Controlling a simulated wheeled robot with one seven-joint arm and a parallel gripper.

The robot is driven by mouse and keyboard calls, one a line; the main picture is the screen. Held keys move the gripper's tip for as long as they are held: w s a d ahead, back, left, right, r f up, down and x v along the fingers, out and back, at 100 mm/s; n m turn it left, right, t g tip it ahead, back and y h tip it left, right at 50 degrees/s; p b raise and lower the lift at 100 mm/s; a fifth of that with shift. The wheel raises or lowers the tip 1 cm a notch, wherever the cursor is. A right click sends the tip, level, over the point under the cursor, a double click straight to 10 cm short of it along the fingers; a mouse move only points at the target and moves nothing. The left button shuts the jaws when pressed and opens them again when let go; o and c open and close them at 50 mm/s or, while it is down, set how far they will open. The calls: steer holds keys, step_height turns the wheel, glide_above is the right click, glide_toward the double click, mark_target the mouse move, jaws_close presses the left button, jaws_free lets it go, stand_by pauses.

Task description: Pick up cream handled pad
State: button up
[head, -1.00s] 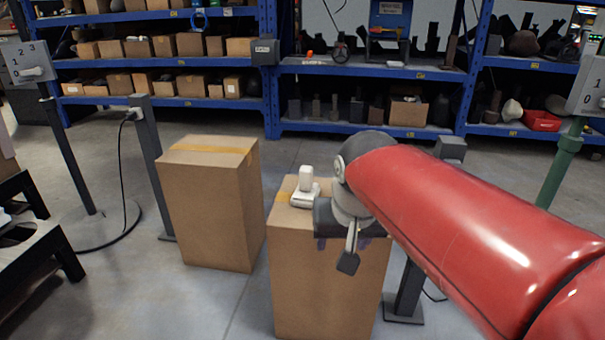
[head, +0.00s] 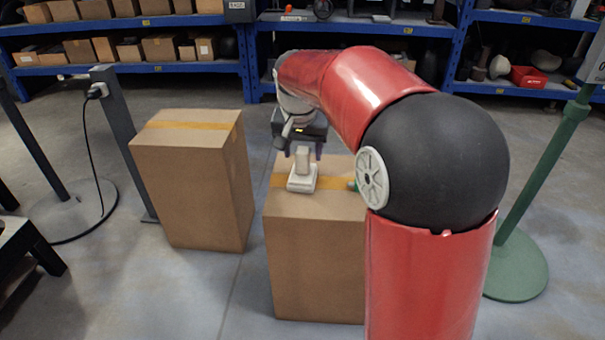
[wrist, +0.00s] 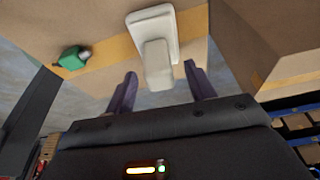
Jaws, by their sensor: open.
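The cream handled pad (head: 302,172) rests on top of the right cardboard box (head: 318,265), on its yellow tape, with its handle standing up. It also shows in the wrist view (wrist: 155,50), its handle end pointing toward the space between my fingers. My gripper (wrist: 160,85) is open, with one purple finger on each side of the handle end, and nothing is visibly clamped. In the head view my gripper (head: 303,150) is just behind and above the pad, its fingers partly hidden. I cannot tell whether a finger touches the handle.
A small green object (wrist: 72,58) lies on the same box beside the pad. Another cardboard box (head: 190,190) stands to the left with a gap between. A grey post (head: 125,140) with a cable stands further left. Blue shelves (head: 150,65) line the back. A green post (head: 520,230) stands at right.

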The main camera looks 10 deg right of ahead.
mark_target(303, 158)
steer(key=x, duration=0.3)
steer(key=shift+f, duration=0.1)
steer(key=c, duration=1.1)
step_height(303, 158, up, 20)
steer(key=p, duration=0.5)
steer(key=o, duration=0.5)
steer(key=shift+c, duration=0.2)
steer(key=c, duration=0.3)
steer(key=shift+s, duration=0.1)
